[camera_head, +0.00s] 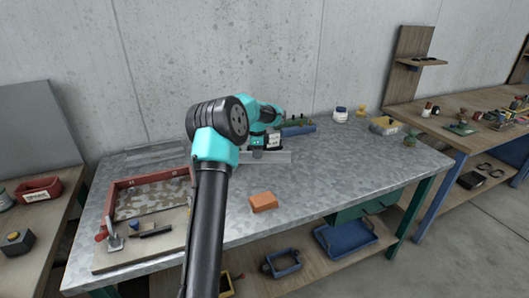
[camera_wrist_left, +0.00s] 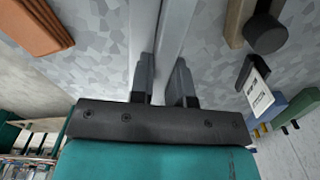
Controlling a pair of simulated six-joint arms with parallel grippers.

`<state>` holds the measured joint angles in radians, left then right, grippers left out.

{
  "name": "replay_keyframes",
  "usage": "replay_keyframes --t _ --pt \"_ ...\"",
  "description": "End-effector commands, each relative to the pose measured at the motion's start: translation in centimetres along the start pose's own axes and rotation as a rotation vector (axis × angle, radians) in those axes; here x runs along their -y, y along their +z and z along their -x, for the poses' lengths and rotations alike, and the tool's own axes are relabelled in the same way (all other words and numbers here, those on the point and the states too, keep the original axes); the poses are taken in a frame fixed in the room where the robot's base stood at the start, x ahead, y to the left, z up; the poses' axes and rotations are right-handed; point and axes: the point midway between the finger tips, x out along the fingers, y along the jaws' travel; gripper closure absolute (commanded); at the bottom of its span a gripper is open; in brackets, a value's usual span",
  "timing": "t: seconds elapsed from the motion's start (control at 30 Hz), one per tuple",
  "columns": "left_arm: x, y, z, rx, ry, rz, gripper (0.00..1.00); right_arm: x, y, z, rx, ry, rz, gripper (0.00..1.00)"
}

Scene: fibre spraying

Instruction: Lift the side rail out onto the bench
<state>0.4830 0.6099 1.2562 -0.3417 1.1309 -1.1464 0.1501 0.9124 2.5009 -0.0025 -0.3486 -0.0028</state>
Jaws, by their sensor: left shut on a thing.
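The side rail (camera_head: 281,158) is a straight grey metal bar over the middle of the bench, right of my arm in the head view. My left gripper (camera_head: 258,152) is shut on it. In the left wrist view the rail (camera_wrist_left: 172,30) runs lengthwise between the two fingers of the left gripper (camera_wrist_left: 164,80). I cannot tell whether it touches the bench (camera_head: 330,175). A red-edged frame (camera_head: 112,207) with a mottled panel lies on a board at the bench's left; my arm hides part of its right side. My right gripper is not in view.
An orange block (camera_head: 263,202) lies in front of the rail. The bench's right front is clear.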

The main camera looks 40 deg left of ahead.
Motion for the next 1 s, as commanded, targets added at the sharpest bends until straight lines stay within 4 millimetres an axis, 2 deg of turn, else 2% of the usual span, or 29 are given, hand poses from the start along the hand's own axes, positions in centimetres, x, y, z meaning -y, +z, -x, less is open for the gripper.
replay_keyframes --t 0.47,1.0 --pt "0.0 0.0 -0.4 0.000 0.000 -0.001 1.00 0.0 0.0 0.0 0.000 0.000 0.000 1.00" --pt "0.0 0.0 -4.8 0.000 0.001 0.000 1.00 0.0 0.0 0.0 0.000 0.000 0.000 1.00"
